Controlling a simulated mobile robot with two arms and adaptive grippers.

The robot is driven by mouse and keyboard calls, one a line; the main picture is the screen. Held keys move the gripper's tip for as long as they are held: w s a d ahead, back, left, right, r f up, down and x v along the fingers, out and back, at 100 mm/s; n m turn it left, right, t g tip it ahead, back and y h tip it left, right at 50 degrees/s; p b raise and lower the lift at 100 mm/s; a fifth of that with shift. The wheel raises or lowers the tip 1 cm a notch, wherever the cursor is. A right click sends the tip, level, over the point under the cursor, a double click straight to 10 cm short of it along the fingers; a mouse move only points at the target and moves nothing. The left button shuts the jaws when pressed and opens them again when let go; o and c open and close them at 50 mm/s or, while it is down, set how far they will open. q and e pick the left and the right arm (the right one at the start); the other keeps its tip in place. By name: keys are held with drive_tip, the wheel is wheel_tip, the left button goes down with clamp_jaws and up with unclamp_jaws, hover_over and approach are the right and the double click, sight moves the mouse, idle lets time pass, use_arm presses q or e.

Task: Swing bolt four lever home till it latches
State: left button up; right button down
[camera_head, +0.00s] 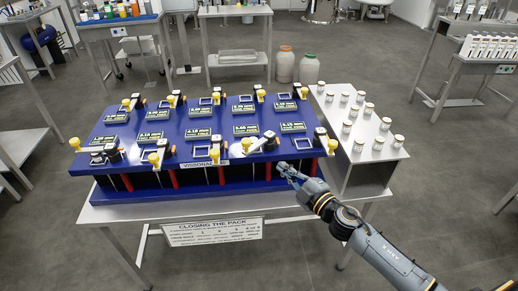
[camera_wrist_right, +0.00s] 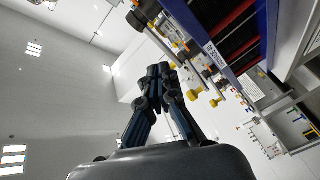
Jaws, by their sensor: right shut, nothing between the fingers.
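The blue pack (camera_head: 118,187) lies on a table and carries two rows of bolt levers with yellow knobs. In the near row, a pale lever (camera_head: 256,146) lies slanted by the fourth position from the left; I cannot read a bolt number on it. A lever at the right end has its yellow knob (camera_head: 332,145) by the front corner. My right gripper (camera_head: 284,168) is at the pack's front edge, between these two and apart from the knobs. Its fingers (camera_wrist_right: 161,70) are shut and empty in the right wrist view, beside several yellow knobs (camera_wrist_right: 192,95). My left gripper is not in view.
A sign reading "Closing the pack" (camera_head: 212,232) hangs on the table front. A grey side table (camera_head: 335,101) with several small jars stands right of the pack. Two large jars (camera_head: 285,64) stand behind.

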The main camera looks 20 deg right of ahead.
drive_tip(key=s+d+r+m+g+y, duration=0.3)
drive_tip(key=r+m+y, duration=0.15)
drive_tip(key=m, duration=0.25)
drive_tip(key=m+p, duration=0.1)
drive_tip(key=p, duration=0.1)
approach(250, 144)
drive_tip(key=shift+y, duration=0.45)
drive_tip(key=x, duration=0.7)
drive_tip(key=shift+w+d+f, duration=0.2)
drive_tip(key=shift+d+f, duration=0.05)
